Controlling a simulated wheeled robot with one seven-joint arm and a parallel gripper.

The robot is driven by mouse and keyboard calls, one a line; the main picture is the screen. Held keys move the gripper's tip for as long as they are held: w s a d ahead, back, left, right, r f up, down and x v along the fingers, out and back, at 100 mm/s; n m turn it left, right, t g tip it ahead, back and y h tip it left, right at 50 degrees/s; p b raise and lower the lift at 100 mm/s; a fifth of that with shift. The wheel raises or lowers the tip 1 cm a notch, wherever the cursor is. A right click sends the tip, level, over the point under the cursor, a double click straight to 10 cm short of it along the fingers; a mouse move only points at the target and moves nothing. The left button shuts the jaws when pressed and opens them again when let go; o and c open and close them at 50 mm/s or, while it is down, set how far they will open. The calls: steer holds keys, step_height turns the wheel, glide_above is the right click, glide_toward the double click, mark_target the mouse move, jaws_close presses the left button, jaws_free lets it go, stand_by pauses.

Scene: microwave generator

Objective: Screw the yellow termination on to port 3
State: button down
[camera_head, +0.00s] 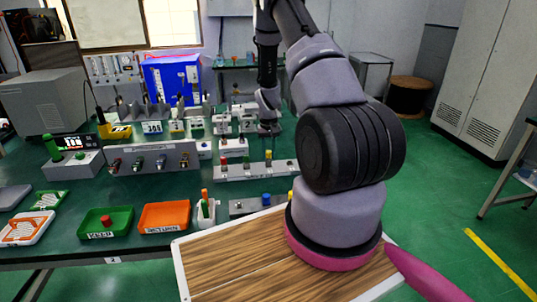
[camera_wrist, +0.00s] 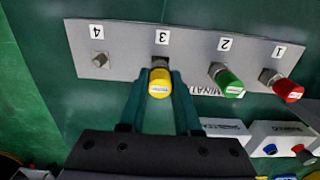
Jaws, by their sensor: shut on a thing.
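In the wrist view, the yellow termination (camera_wrist: 159,84) sits in line with port 3 of the grey panel (camera_wrist: 125,56), its far end against the metal connector (camera_wrist: 160,63). I cannot tell how far the threads are engaged. My gripper (camera_wrist: 158,77) is shut on the yellow termination, one teal finger on each side. A green termination (camera_wrist: 228,82) is on port 2 and a red one (camera_wrist: 287,89) on port 1. Port 4 (camera_wrist: 100,60) shows a bare connector. In the head view, my gripper (camera_head: 268,128) is small at the far side of the bench; the termination cannot be made out there.
White blocks (camera_wrist: 285,137) with coloured knobs stand close at right in the wrist view. In the head view, a rail of coloured parts (camera_head: 255,171), a green tray (camera_head: 105,222), an orange tray (camera_head: 165,215) and a blue box (camera_head: 172,77) occupy the bench.

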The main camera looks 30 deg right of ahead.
mark_target(268, 151)
steer(key=shift+f, duration=0.5)
steer(key=c, duration=0.5)
jaws_free()
step_height(268, 151, up, 11)
steer(key=shift+f, duration=0.1)
stand_by(0.5)
